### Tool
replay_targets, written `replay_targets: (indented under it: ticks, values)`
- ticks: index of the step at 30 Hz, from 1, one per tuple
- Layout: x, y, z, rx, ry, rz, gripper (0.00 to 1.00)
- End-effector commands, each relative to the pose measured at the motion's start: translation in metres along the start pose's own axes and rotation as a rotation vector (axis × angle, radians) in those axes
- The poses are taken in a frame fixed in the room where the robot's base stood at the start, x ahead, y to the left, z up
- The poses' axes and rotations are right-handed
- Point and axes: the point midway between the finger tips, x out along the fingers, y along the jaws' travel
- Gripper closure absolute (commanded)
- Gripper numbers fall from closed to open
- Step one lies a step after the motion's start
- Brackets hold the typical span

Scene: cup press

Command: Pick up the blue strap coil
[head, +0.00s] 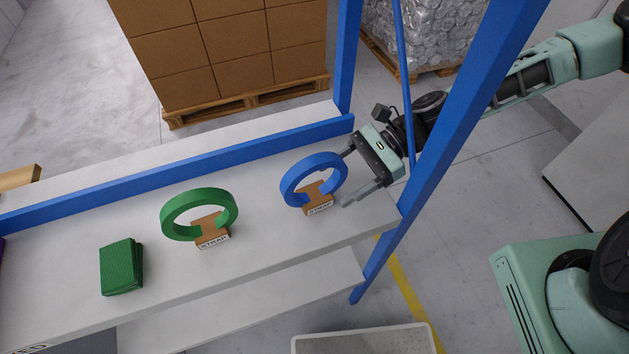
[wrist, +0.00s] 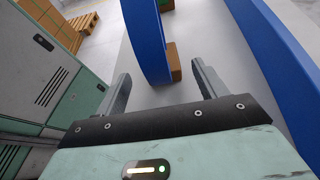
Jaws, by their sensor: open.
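The blue strap coil (head: 290,186) stands upright on a small brown holder (head: 317,197) with a label, at the right end of the white shelf (head: 262,232). My gripper (head: 345,178) is open, just right of the coil, with its two fingers pointing left toward it. In the wrist view the blue coil (wrist: 147,42) rises ahead of my open gripper (wrist: 158,82), its near edge in line with the gap between the fingers. The gap looks empty, and I cannot tell whether a finger touches the coil.
A green coil (head: 182,203) on a similar holder and a folded green stack (head: 121,267) sit farther left on the shelf. A blue rack post (head: 440,140) stands close to my arm. A blue rail (head: 180,175) runs along the shelf's back.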

Motion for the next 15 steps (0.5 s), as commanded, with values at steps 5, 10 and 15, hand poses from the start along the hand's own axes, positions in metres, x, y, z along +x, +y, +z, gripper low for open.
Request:
replay_targets:
  ticks: [5, 10, 15]
  values:
    - [0.025, -0.001, 0.003, 0.001, -0.003, 0.003, 0.29]
    - [0.038, -0.002, 0.0, 0.0, 0.0, 0.001, 0.29]
    - [0.039, -0.002, -0.001, 0.0, 0.0, 0.001, 0.29]
